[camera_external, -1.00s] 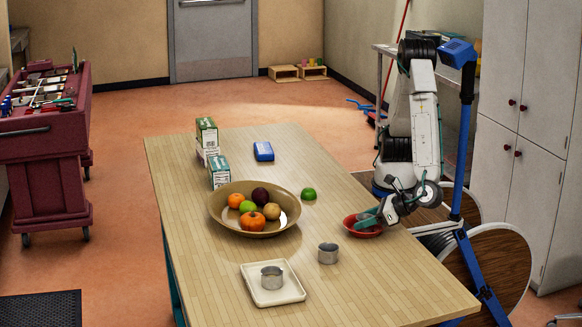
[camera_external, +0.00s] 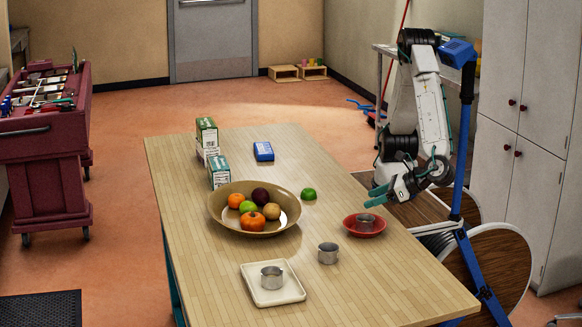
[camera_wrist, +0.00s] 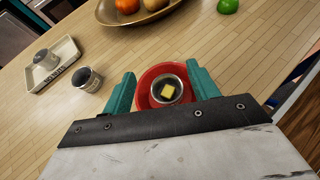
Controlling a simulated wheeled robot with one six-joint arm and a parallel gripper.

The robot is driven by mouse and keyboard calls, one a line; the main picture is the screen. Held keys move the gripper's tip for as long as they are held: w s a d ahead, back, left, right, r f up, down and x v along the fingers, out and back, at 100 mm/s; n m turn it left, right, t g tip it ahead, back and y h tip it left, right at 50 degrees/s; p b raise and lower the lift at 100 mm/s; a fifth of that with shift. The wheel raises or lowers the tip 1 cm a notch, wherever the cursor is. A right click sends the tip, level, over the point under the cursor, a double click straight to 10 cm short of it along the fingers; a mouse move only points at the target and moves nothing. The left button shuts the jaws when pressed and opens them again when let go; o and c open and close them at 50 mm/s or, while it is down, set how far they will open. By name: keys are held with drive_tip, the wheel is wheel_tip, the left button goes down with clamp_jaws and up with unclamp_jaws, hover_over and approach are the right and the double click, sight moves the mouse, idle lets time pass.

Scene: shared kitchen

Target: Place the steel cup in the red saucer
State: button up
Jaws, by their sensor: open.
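The red saucer (camera_external: 352,230) sits on the table near its right edge, and it also shows in the wrist view (camera_wrist: 146,86). My gripper (camera_external: 376,197) is open, raised above the saucer and apart from the cup. A second steel cup (camera_external: 328,254) stands on the bare table, and a third (camera_external: 271,278) stands on the cream tray (camera_external: 291,294).
A wide brown bowl of fruit (camera_external: 224,218) stands left of the saucer, with a green lime (camera_external: 309,193) beside it. Cartons (camera_external: 219,173) and a blue item (camera_external: 263,151) are farther back. The table's front right area is clear.

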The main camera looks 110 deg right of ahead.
drive_tip(key=shift+d+r, duration=0.1)
drive_tip(key=shift+r, duration=0.3)
drive_tip(key=w+d+r+m+g, duration=0.1)
drive_tip(key=d+r+m+g, duration=0.15)
drive_tip(key=d+m, duration=0.4)
drive_tip(key=w+d+r+m+g, duration=0.1)
drive_tip(key=d+r+m+g, duration=0.15)
drive_tip(key=d, duration=0.75)
drive_tip(key=w+d+r+m+g, duration=0.1)
drive_tip(key=w+d+m+g, duration=0.15)
drive_tip(key=d+m, duration=0.4)
drive_tip(key=s+d+r+m+g+y, duration=0.1)
drive_tip(key=s+d+m+y, duration=0.5)
drive_tip(key=s+d+m, duration=0.6)
drive_tip(key=d+m, duration=0.2)
drive_tip(key=shift+s+d+r+y, duration=0.2)
drive_tip(key=shift+d+y, duration=0.1)
drive_tip(key=shift+d, duration=0.1)
